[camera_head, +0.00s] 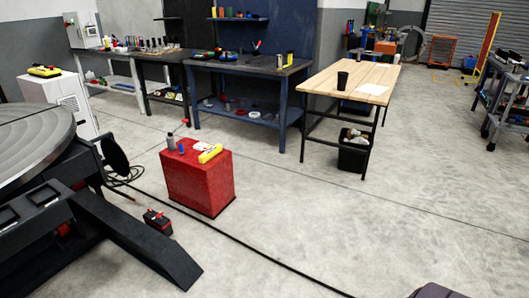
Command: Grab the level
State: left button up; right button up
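A short yellow bar that looks like the level (210,153) lies on top of the red box (198,185), near its right side. A white item (202,146), a grey bottle-like item (171,143) and a small blue item (181,149) are on the same top. The level appears uncovered from this side. Neither of my grippers is in view.
A large round tilting table (35,135) with a dark sloping base (140,240) stands at the left. A small black-and-red case (158,222) and a dark cable (265,251) lie on the floor. A wooden-topped table (330,83) stands behind. Floor right of the box is open.

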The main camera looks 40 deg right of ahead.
aim_at(213, 151)
jog(key=z, duration=0.9)
jog(key=i, duration=0.3)
jog(key=i+z, duration=0.25)
jog(key=i, duration=0.3)
jog(key=i+z, duration=0.2)
jog(key=i, duration=0.35)
jog(key=i+j+z, duration=0.1)
jog(key=i+z, duration=0.15)
jog(key=i, duration=0.25)
jog(key=i+j+z, duration=0.2)
jog(key=i, duration=0.35)
jog(key=i+u, duration=0.2)
jog(key=i, duration=0.35)
jog(key=i+l+u, duration=0.15)
jog(key=i, duration=0.35)
jog(key=i+j+u, duration=0.1)
jog(key=i+u, duration=0.4)
jog(key=i+l+u, duration=0.1)
jog(key=i+u, duration=0.4)
